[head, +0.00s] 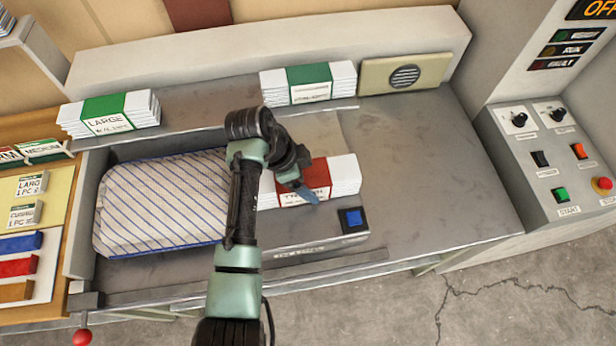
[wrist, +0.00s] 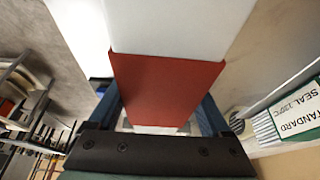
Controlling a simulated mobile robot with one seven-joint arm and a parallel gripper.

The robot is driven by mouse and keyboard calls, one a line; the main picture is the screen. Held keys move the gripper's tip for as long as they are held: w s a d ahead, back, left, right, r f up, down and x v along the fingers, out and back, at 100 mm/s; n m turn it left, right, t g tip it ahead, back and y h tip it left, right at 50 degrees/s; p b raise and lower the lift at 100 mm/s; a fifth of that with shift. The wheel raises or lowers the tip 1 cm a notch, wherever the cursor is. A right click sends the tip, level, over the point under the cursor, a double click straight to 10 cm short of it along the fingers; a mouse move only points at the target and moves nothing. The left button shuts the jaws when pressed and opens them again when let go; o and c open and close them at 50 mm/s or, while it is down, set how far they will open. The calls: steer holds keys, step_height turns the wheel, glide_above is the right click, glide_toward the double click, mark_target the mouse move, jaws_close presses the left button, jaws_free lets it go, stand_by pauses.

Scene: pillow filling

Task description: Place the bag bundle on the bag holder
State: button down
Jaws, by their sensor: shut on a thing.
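The bag bundle (head: 343,176) is a white stack with a red band, near the middle of the bench in the head view. My gripper (head: 306,192) is at its red band, and one blue finger shows. In the wrist view the bundle (wrist: 170,85) lies between the two blue fingers of my gripper (wrist: 163,112), which is shut on it. The arm hides part of the bundle's left side. A low grey fixture (head: 312,243) with a printed front lies just below the bundle and may be the bag holder. I cannot tell whether the bundle touches it.
A striped pillow (head: 160,205) lies left of my arm. Green-banded bundles, one marked large (head: 110,115) and another (head: 308,83), lie on the back ledge. A blue button (head: 353,219) sits right of the fixture. The bench at right is clear, beside a control panel (head: 555,155).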

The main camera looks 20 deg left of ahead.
jaws_free()
steer(key=shift+f, duration=0.1)
